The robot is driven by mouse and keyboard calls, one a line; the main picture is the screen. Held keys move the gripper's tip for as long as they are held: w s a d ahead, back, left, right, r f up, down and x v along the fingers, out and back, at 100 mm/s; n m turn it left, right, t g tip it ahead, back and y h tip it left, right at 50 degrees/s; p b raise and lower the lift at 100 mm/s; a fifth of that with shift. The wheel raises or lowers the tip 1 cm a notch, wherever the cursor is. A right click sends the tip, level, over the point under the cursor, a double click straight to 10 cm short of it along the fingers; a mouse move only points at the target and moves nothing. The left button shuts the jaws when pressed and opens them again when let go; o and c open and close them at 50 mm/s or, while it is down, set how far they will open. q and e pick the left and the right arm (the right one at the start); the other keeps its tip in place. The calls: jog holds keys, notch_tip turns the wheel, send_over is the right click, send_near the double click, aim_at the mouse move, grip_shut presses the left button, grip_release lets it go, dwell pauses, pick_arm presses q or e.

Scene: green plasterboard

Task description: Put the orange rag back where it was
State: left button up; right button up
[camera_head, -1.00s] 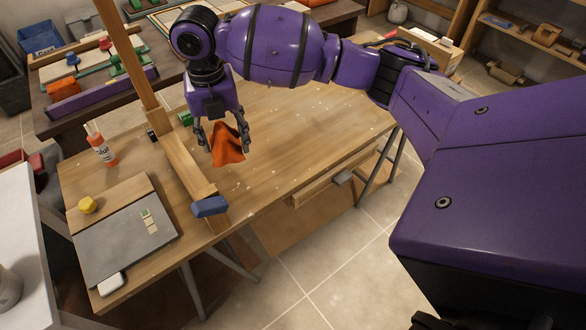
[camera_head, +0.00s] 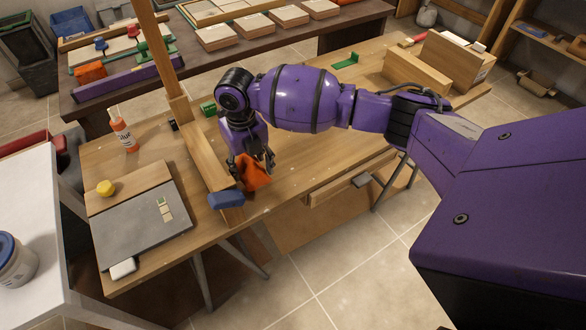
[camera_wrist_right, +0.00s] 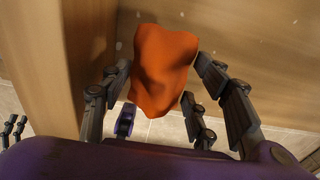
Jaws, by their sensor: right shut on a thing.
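The orange rag (camera_head: 257,173) hangs crumpled from my right gripper (camera_head: 251,163), low over the front part of the wooden workbench (camera_head: 320,150). The gripper is just right of the upright wooden frame's foot beam (camera_head: 207,160). In the right wrist view the rag (camera_wrist_right: 163,68) bulges up between the dark fingers of my right gripper (camera_wrist_right: 165,85), which is shut on it. Whether the rag touches the bench top is not clear. Dark finger-like parts (camera_wrist_right: 14,130) at the lower left edge of the wrist view look like my left gripper; its state is unclear.
A blue block (camera_head: 226,199) sits at the beam's near end. Left of it are a grey board (camera_head: 140,225), a yellow knob (camera_head: 105,187) and a glue bottle (camera_head: 122,130). A green block (camera_head: 208,108) lies behind. The bench's middle is clear; wooden boxes (camera_head: 435,65) stand at its right end.

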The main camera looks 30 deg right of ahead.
aim_at(249, 159)
jog(key=shift+w+f, duration=0.1)
jog(key=shift+f, duration=2.1)
jog(key=shift+f, duration=0.2)
jog(key=o, duration=1.1)
jog(key=shift+r, duration=0.15)
jog(key=shift+r, duration=0.3)
notch_tip(249, 159, up, 12)
jog(key=shift+f, duration=0.2)
